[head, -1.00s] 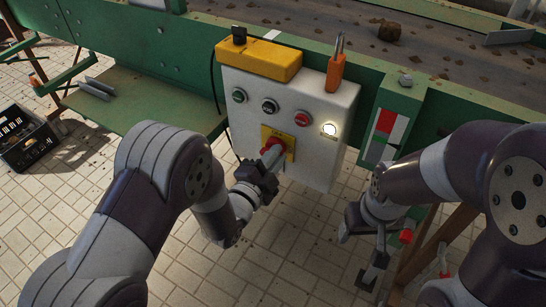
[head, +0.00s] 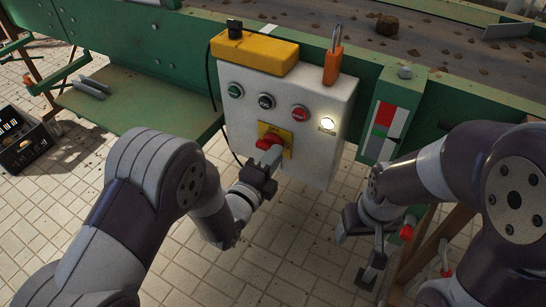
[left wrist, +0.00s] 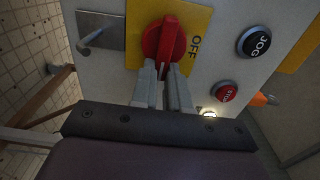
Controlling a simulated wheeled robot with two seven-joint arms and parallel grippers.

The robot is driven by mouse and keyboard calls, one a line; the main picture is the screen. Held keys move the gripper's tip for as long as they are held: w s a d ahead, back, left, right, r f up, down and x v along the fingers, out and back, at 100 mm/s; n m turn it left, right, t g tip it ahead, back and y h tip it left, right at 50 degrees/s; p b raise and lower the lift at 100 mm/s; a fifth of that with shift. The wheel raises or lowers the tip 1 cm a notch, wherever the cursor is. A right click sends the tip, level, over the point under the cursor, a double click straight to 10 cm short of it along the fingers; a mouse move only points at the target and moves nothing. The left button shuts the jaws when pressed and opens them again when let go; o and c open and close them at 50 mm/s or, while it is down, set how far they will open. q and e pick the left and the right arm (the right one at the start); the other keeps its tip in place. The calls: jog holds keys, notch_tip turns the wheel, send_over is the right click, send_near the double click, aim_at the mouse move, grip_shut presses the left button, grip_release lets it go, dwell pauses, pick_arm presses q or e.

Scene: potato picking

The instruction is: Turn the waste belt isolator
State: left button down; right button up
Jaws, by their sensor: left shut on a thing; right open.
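The waste belt isolator is a red rotary handle (head: 267,141) on a yellow plate (head: 287,150), low on the front of a white control box (head: 310,165). In the left wrist view the red handle (left wrist: 165,38) stands in front of the plate (left wrist: 198,25), with the word OFF beside it. My left gripper (head: 269,158) is shut on the handle; its fingers (left wrist: 164,76) reach the handle's near end and partly hide it. My right gripper (head: 367,270) is open and empty, below and right of the box.
Green, black and red buttons (head: 299,113) and a lit white lamp (head: 328,123) sit above the isolator. A yellow case (head: 255,53) and an orange padlock (head: 333,66) are on the box top. A black crate (head: 22,142) stands on the tiled floor at left.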

dwell(0.3)
pick_arm(q)
jog(key=c, duration=1.1)
grip_release()
jog(key=p+v, duration=0.1)
jog(key=v, duration=1.1)
jog(key=shift+s+a, duration=0.15)
jog(key=shift+s, duration=0.15)
